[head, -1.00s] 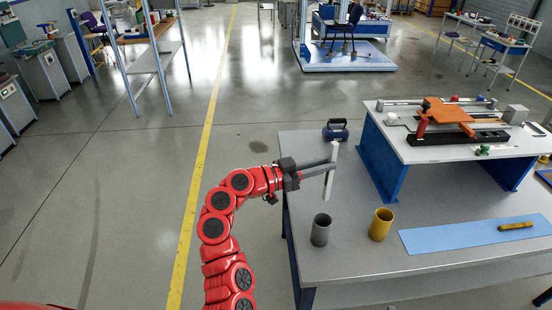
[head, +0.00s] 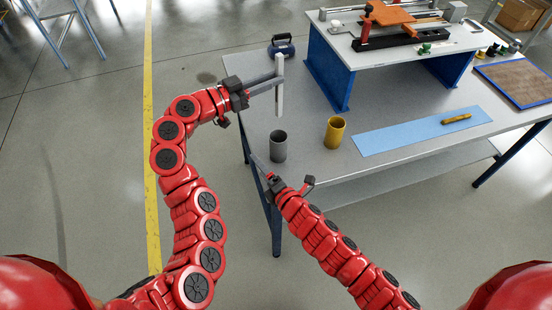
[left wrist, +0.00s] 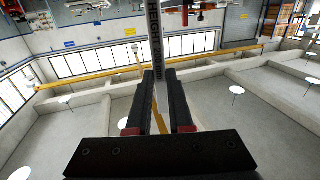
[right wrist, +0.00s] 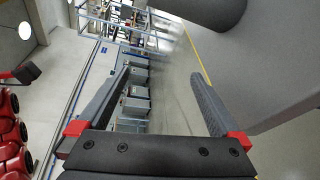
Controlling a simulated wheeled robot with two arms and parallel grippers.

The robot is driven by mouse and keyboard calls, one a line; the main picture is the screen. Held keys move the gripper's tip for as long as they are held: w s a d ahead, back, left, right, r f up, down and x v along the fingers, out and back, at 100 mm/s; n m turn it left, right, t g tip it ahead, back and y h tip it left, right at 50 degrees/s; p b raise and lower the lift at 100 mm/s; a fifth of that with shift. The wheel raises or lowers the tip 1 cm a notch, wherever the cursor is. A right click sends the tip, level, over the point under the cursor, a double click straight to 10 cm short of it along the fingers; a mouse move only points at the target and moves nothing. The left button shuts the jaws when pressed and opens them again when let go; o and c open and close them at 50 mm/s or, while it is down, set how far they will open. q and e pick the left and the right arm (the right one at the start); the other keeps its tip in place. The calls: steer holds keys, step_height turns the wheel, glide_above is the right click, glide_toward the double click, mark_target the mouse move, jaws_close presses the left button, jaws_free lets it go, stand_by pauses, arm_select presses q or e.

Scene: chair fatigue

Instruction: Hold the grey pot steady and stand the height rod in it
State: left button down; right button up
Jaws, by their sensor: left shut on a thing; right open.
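The height rod (head: 279,100) is a pale upright bar. The grey pot (head: 278,147) stands upright and open-topped near the table's left front corner. My right gripper (head: 262,170) is at the table's front left edge, close to the pot. In the right wrist view its fingers (right wrist: 160,90) are apart and empty, and the dark pot (right wrist: 210,12) shows above them.
A yellow pot (head: 334,133) stands right of the grey one. A blue mat (head: 420,130) with a yellow object (head: 456,119) lies further right. A blue-legged raised stand (head: 330,78) fills the back.

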mark_target(279, 141)
steer(key=n+h, duration=0.1)
steer(key=w+f+n+h, duration=0.1)
steer(key=n+h, duration=0.1)
steer(key=w+d+n+h, duration=0.1)
steer(key=h, duration=0.1)
steer(key=shift+f+n, duration=0.3)
steer(key=shift+n, duration=0.1)
steer(key=d+r+n+h, duration=0.1)
steer(key=h, duration=0.1)
steer(key=d+r+n+h, duration=0.1)
steer(key=r+h, duration=0.1)
steer(key=shift+w+d+n, duration=0.15)
steer(key=shift+d+n, duration=0.2)
steer(key=shift+n, duration=0.05)
steer(key=shift+w+d+r+h, duration=0.15)
steer(key=shift+d+r+h, duration=0.1)
steer(key=shift+h, duration=0.35)
steer(key=x, duration=1)
steer(key=shift+w+r, duration=0.1)
steer(key=shift+w, duration=0.15)
steer(key=shift+w+f, duration=0.35)
steer(key=shift+w, duration=0.2)
steer(key=c, duration=1.5)
arm_select(q)
steer(key=shift+f, duration=6.45)
